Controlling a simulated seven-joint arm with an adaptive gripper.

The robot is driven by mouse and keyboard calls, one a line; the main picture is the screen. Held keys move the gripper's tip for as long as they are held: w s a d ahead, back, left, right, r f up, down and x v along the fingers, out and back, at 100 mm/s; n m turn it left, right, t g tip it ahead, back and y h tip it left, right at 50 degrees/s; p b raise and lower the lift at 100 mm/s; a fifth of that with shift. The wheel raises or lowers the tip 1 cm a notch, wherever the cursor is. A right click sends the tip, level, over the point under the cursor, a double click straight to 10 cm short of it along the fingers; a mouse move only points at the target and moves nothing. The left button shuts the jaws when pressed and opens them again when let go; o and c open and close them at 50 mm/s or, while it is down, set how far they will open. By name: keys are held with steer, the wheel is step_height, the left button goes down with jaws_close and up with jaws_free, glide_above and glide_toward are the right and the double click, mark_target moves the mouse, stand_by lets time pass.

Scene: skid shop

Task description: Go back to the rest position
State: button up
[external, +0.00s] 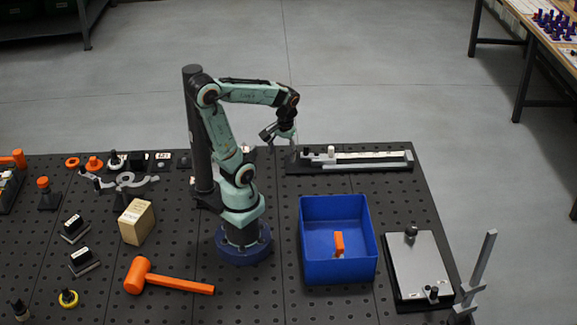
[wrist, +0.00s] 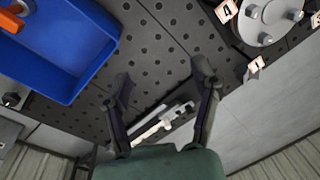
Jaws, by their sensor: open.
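My gripper (external: 279,134) is raised above the back edge of the black perforated table, just left of a long rail fixture (external: 362,160). In the wrist view my gripper (wrist: 162,82) shows two dark fingers spread apart with nothing between them. Below them are the perforated tabletop and a pale part of the rail fixture (wrist: 160,124). My arm stands on its round blue base and bends over toward the back of the table.
A blue bin (external: 312,262) with an orange item (external: 339,244) inside stands right of my base. An orange mallet (external: 170,281), a cardboard box (external: 136,222) and a dark post (external: 194,120) are to the left. A flat plate fixture (external: 418,265) lies at the right.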

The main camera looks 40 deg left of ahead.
steer(key=s+a+m, duration=0.1)
steer(key=s+a+r+m, duration=0.1)
steer(key=s, duration=0.1)
steer(key=shift+s+a+h, duration=0.15)
steer(key=shift+a+h, duration=0.25)
stand_by(1.0)
